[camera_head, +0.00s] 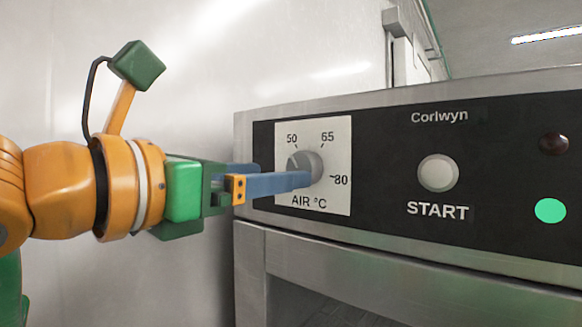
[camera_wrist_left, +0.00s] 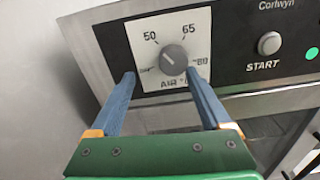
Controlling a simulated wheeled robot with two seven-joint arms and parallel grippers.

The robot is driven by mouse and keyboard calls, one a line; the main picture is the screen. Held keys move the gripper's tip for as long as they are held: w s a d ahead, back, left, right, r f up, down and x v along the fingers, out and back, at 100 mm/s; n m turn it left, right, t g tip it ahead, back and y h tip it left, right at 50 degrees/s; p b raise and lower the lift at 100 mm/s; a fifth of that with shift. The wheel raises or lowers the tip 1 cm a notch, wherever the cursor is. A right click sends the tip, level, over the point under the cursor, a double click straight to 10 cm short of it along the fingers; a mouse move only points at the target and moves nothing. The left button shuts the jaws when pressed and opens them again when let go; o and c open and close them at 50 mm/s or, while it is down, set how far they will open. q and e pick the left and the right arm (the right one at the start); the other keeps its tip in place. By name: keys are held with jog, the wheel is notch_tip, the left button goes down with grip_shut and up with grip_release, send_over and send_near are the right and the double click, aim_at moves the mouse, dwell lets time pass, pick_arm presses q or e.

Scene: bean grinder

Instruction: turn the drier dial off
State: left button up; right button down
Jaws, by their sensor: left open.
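The drier dial (camera_head: 306,162) is a round grey knob on a white square plate marked 50, 65, 80 and AIR °C. Its pointer mark seems to face the upper left, towards 50. My left gripper (camera_head: 286,176) reaches in from the left in front of the plate. Its near blue finger covers the dial's lower edge in the head view. In the left wrist view the dial (camera_wrist_left: 173,58) shows between and slightly beyond the two spread fingertips (camera_wrist_left: 160,75), closer to the right one. I cannot tell whether a finger touches it. My right gripper is not in view.
The black panel (camera_head: 385,187) also has a pale START button (camera_head: 438,173), a lit green lamp (camera_head: 550,210) and a dark red lamp (camera_head: 553,143). The drier's metal door frame (camera_head: 350,262) is below. A pale wall (camera_head: 210,80) stands behind my left arm.

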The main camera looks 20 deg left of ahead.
aim_at(294, 170)
pick_arm(q)
jog(key=d, duration=0.1)
jog(key=d+r, duration=0.1)
jog(key=d+p, duration=0.1)
jog(key=shift+s+r, duration=0.3)
jog(key=shift+s, duration=0.05)
jog(key=shift+w+d, duration=0.15)
jog(key=shift+w, duration=0.1)
jog(key=shift+w+a+f, duration=0.2)
jog(key=shift+w+f, duration=0.05)
jog(key=shift+w, duration=0.3)
jog(key=shift+w+a+f, duration=0.15)
jog(key=shift+w+f, duration=0.1)
jog(key=shift+w, duration=0.25)
jog(key=shift+w+a+f, duration=0.1)
jog(key=shift+w+a, duration=0.05)
jog(key=shift+w, duration=0.05)
jog(key=shift+s, duration=0.35)
jog(key=c, duration=0.6)
jog(key=shift+d, duration=0.2)
grip_shut()
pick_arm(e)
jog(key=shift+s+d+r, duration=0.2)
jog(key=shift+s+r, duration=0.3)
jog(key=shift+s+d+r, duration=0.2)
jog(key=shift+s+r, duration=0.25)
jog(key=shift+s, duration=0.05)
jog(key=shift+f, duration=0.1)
